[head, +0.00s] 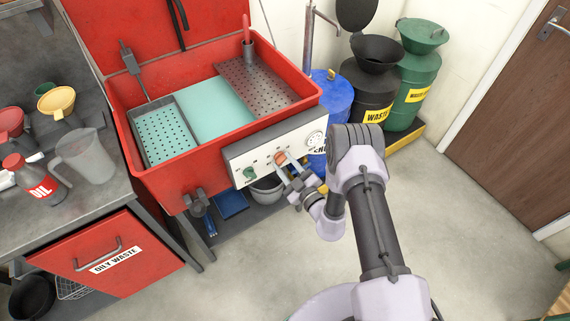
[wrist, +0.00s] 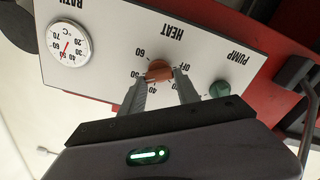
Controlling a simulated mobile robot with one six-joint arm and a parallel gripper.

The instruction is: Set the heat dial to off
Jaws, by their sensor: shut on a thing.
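The heat dial (head: 280,158) is an orange-red knob on the white control panel (head: 262,151) on the front of the red wash basin. In the wrist view the heat dial (wrist: 158,69) appears upside down under the word HEAT, ringed by OFF and temperature numbers. My gripper (head: 285,172) reaches the panel from the front; in the wrist view its two fingers (wrist: 160,84) are closed on either side of the dial. The dial's pointer cannot be made out, so its setting is unclear. The fingers partly cover the scale.
A green pump knob (wrist: 220,89) sits beside the heat dial, and a round bath gauge (wrist: 68,44) is at the panel's other end. A grey bucket (head: 267,188) stands below the panel. Waste drums (head: 375,95) stand behind right. The floor (head: 470,230) at right is clear.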

